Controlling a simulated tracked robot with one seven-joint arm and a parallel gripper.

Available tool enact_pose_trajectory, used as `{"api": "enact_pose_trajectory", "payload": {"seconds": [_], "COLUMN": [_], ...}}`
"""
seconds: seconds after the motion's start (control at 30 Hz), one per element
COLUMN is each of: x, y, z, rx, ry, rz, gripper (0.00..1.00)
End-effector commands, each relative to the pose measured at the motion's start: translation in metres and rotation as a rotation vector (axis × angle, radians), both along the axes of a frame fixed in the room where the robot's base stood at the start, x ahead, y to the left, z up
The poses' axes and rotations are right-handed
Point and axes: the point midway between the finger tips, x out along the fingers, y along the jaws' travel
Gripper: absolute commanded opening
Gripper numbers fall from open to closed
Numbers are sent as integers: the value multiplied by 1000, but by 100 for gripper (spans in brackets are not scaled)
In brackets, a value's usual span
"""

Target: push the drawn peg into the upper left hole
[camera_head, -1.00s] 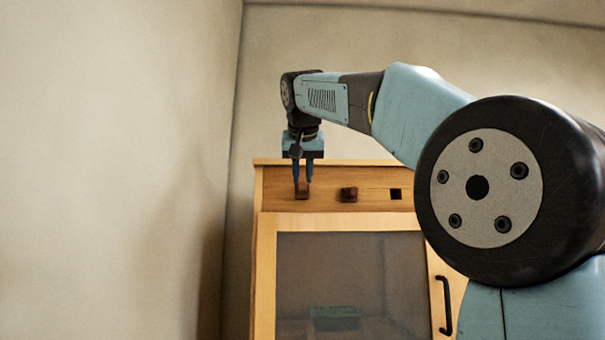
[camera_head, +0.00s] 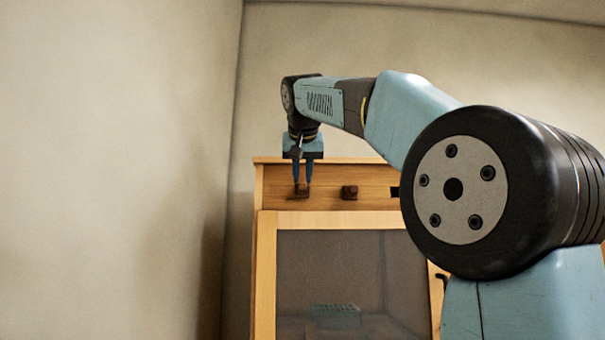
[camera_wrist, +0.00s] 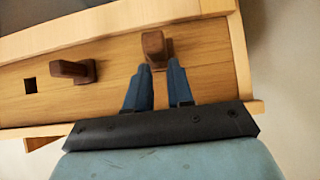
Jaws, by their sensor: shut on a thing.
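A dark brown peg (camera_head: 301,192) sticks out of the left end of the wooden upper panel; it shows in the wrist view (camera_wrist: 154,45) as a square-ended block. The hole behind it is hidden by the peg. My gripper (camera_head: 302,184) points down at the panel from above and is shut on this peg. In the wrist view both blue fingertips (camera_wrist: 159,66) lie at either side of the peg's lower part. How deep the peg sits cannot be told.
A second brown peg (camera_head: 349,192) juts from the panel's middle. An empty square hole (camera_wrist: 30,86) is beyond it. Below is a framed glass door (camera_head: 340,265) with a green object (camera_head: 335,310) behind it. A bare wall (camera_head: 110,170) stands left.

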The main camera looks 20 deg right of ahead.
Motion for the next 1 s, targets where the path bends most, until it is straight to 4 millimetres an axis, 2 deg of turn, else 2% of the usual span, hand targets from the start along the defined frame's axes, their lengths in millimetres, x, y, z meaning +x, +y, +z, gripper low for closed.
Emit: {"api": "enact_pose_trajectory", "payload": {"seconds": [1.0], "x": [20], "y": [-6], "z": [0], "rx": [-1], "ry": [0], "rz": [1], "gripper": [0]}}
